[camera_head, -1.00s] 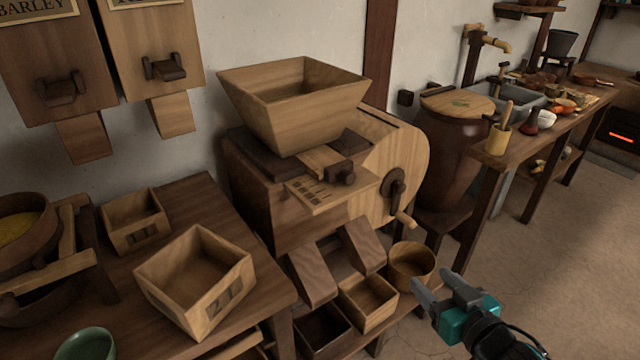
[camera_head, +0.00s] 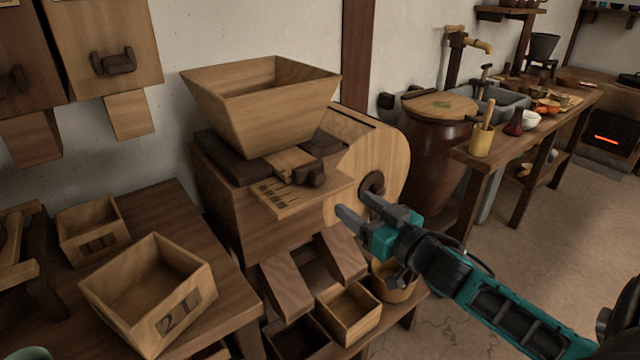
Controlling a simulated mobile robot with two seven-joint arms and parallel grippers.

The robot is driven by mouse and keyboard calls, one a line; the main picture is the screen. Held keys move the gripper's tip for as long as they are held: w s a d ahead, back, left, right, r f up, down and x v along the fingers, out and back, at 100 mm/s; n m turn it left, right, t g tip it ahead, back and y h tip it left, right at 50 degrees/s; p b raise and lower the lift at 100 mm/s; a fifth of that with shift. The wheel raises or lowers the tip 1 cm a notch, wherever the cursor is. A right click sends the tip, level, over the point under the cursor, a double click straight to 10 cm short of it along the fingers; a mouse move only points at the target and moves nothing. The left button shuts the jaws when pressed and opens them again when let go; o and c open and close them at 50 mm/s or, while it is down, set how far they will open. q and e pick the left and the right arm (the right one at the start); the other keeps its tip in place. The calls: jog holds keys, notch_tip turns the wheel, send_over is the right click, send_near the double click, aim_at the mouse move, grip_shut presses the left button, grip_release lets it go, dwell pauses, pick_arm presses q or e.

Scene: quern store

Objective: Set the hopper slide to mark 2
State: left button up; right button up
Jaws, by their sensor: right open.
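The wooden hopper (camera_head: 262,103) sits on top of the mill housing (camera_head: 232,200). The hopper slide (camera_head: 296,166) is a pale tongue with a dark knob (camera_head: 318,174), lying above a pale board with dark marks (camera_head: 284,200). The marks are too small to read, so I cannot tell the slide's setting. My right gripper (camera_head: 361,211) is open and empty, to the right of and below the knob and apart from it. My left gripper is not in view.
An open box marked 2L (camera_head: 185,312) and a smaller box (camera_head: 93,232) stand on the table at left. Below the mill are chutes and an open wooden box (camera_head: 348,312). A lidded barrel (camera_head: 433,150) stands at right. Floor at right is clear.

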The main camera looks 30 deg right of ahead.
aim_at(321, 181)
jog(key=w, duration=0.7)
jog(key=w+b, duration=0.1)
jog(key=w, duration=0.3)
jog(key=shift+a, duration=0.4)
jog(key=shift+c, duration=0.2)
grip_shut()
